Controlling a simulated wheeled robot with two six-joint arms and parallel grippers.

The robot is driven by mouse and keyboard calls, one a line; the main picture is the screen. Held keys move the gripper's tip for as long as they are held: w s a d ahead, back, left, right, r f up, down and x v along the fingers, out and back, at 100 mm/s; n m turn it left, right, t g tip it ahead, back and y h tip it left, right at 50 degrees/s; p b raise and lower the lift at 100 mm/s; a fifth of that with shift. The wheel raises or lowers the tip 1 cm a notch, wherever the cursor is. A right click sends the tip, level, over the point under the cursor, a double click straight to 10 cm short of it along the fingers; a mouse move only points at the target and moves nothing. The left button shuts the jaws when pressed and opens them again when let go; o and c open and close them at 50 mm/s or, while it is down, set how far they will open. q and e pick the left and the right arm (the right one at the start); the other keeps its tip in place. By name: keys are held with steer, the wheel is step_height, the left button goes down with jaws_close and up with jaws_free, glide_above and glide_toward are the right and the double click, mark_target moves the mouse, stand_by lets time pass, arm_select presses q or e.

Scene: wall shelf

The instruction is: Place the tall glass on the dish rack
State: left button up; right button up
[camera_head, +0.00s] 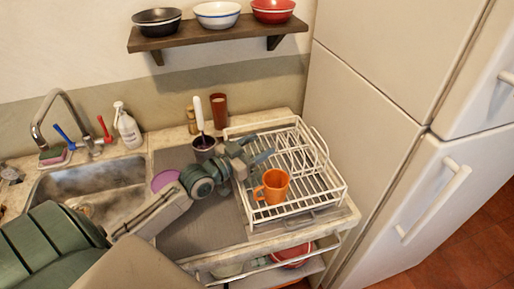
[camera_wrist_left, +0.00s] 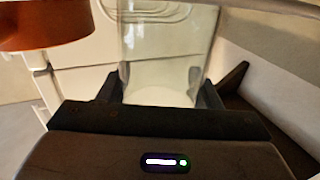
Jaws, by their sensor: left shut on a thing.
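The tall glass (camera_wrist_left: 165,55) is clear and stands between the two fingers of my left gripper (camera_wrist_left: 160,92) in the left wrist view. The fingers are shut on it. In the head view my left gripper (camera_head: 262,158) is over the left back part of the white wire dish rack (camera_head: 333,183). The glass is hard to make out there, and I cannot tell whether its base touches the rack. An orange mug (camera_head: 271,187) sits on the rack, just in front of the gripper. My right gripper is out of view.
A dark utensil pot (camera_head: 204,150) and a brown cup (camera_head: 219,111) stand behind and left of the rack. The sink (camera_head: 92,188) is at left, with a purple dish (camera_head: 165,181) beside it. The fridge (camera_head: 375,140) borders the right. A shelf (camera_head: 215,33) with bowls hangs above.

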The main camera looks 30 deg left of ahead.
arm_select(q)
steer(key=shift+r, duration=0.1)
steer(key=o, duration=1.1)
steer(key=shift+f, duration=0.2)
steer(key=o, duration=0.4)
steer(key=shift+r, duration=0.1)
steer(key=shift+s+r, duration=0.1)
steer(key=shift+s+a+p, duration=0.2)
steer(key=shift+s+p, duration=0.1)
steer(key=shift+p, duration=0.15)
steer(key=shift+p+v, duration=4.45)
steer(key=shift+v, duration=1.15)
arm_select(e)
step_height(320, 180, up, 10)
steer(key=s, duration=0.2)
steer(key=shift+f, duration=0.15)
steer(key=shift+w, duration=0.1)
